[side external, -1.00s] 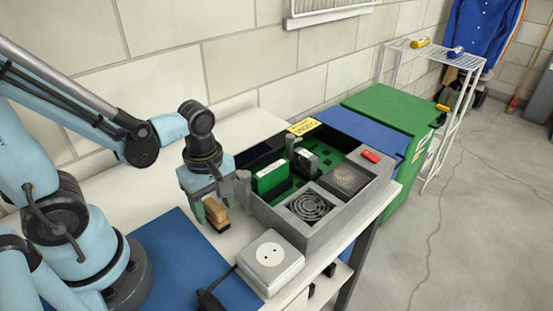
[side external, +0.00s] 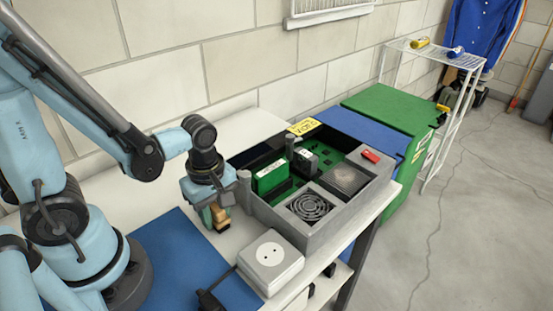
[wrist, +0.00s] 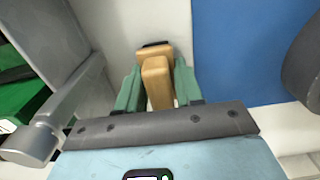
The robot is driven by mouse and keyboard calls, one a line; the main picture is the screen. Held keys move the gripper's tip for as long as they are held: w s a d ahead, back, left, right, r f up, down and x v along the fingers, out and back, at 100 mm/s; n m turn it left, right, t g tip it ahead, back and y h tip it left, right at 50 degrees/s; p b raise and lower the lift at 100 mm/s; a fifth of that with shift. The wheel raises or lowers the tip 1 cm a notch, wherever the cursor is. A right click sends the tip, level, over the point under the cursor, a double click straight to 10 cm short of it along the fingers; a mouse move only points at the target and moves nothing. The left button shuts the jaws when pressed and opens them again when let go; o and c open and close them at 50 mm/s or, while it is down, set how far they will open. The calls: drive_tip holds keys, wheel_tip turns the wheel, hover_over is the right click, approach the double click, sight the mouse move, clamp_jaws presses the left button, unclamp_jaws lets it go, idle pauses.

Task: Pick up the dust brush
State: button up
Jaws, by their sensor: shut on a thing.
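The dust brush (wrist: 156,82) has a tan wooden handle and a dark edge at its far end. In the wrist view it sits between the two green fingers of my gripper (wrist: 158,92), which is shut on it. In the side view the brush (side external: 220,217) shows just below the fingers of my gripper (side external: 216,212), over the white tabletop beside the grey case. I cannot tell whether it touches the table. Part of the brush is hidden by the fingers.
The open grey case (side external: 270,218) with green boards and a fan stands close to the right of my gripper. A white socket box (side external: 270,262) lies in front. A blue mat (side external: 178,250) covers the table at the left. A wall stands behind.

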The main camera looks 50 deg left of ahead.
sight(213, 205)
drive_tip(key=shift+c, duration=0.6)
drive_tip(key=shift+r, duration=0.2)
drive_tip(key=shift+r, duration=1.35)
drive_tip(key=s+d+r, duration=0.2)
drive_tip(key=d, duration=0.1)
drive_tip(key=s+d+r, duration=0.2)
drive_tip(key=d+r, duration=0.1)
drive_tip(key=s+d+r, duration=0.2)
drive_tip(key=d+r, duration=0.1)
drive_tip(key=shift+s+d, duration=0.25)
drive_tip(key=shift+d, duration=0.15)
